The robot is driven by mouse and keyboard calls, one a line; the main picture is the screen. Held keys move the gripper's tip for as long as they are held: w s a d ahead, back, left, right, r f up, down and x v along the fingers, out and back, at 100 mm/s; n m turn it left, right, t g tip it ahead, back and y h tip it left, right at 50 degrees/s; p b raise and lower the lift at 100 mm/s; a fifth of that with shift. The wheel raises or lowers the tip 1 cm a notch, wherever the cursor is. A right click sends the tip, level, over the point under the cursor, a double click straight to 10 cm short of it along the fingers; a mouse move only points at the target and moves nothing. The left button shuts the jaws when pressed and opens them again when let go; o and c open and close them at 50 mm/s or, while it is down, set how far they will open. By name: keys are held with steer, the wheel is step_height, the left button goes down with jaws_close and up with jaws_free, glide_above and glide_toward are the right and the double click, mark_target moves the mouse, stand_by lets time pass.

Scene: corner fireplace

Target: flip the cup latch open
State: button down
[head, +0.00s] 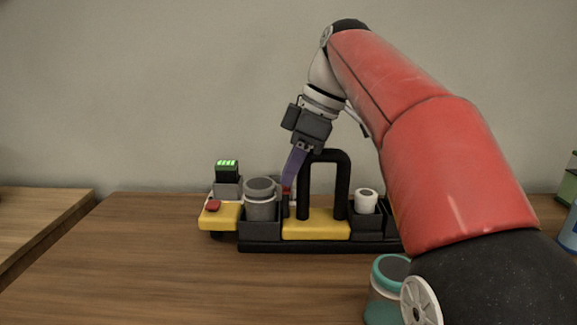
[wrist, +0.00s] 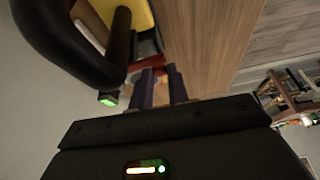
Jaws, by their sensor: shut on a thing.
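A black and yellow caddy (head: 315,246) stands on the wooden table with a tall black arched handle (head: 344,170). A grey lidded cup (head: 260,198) sits in its left compartment. A small red latch (head: 287,190) is on a dark post just right of that cup. My gripper (head: 287,184) reaches down from above, with its purple fingers at the latch. In the wrist view the red latch (wrist: 150,62) is at the fingertips of my gripper (wrist: 160,74), which is shut on it. The fingers partly hide the latch, so its exact angle is unclear.
A white cylinder (head: 366,200) stands in the right compartment. A yellow box with a red button (head: 213,205) and a green-lit display (head: 227,165) are at the left. A teal-lidded jar (head: 388,285) stands in front, beside my arm. The left front table is clear.

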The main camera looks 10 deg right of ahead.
steer(key=shift+d, duration=0.1)
stand_by(0.5)
steer(key=c, duration=1.3)
jaws_free()
steer(key=shift+c, duration=0.2)
